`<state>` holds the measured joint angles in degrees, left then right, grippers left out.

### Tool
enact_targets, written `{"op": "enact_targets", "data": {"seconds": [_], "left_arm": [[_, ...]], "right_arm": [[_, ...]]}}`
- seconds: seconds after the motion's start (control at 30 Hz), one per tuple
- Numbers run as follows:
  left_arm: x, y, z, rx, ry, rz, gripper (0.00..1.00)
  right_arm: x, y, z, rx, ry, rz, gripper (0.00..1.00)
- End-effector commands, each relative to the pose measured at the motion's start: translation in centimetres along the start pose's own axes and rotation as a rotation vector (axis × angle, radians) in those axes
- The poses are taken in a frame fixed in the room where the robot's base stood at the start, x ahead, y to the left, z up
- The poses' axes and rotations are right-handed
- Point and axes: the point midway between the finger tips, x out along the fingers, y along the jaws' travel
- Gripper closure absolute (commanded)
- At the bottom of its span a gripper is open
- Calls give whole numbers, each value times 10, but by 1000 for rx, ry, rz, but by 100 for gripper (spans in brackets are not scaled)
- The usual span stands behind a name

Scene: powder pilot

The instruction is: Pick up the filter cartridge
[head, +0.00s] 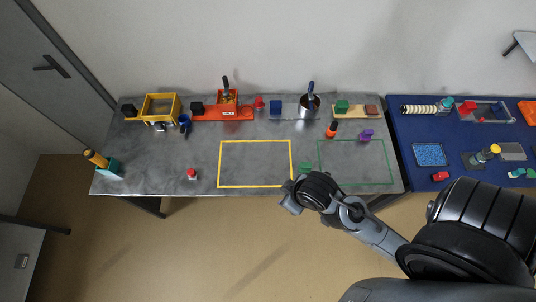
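A cream ribbed cylinder (419,109) lies at the back left of the blue table, a teal piece at its right end; it looks most like the filter cartridge, but I cannot be sure at this size. A yellow and dark cylinder (96,159) leans in a teal holder (110,173) at the grey table's left end. My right gripper (289,198) is over the grey table's front edge, well to the left of and in front of the ribbed cylinder. It looks empty; its finger opening is not clear. My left gripper is not in view.
The grey table (150,172) has a yellow outlined area (255,187) and a green one (385,184). Bins and tools line its back. A blue tray (430,154) and several small parts lie on the blue table (400,135). The yellow outlined area is clear.

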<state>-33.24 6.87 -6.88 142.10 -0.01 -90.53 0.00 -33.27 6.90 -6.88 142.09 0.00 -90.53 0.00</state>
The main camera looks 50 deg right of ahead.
Motion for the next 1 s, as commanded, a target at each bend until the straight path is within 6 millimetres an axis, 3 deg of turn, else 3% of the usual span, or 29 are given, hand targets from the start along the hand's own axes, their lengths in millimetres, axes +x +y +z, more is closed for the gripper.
{"op": "enact_targets", "data": {"seconds": [0.43,0.7,1.0], "left_arm": [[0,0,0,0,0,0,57],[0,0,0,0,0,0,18],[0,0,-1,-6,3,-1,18]], "right_arm": [[0,0,0,0,0,0,57],[0,0,0,0,0,0,57],[0,0,0,0,1,0,57]]}}
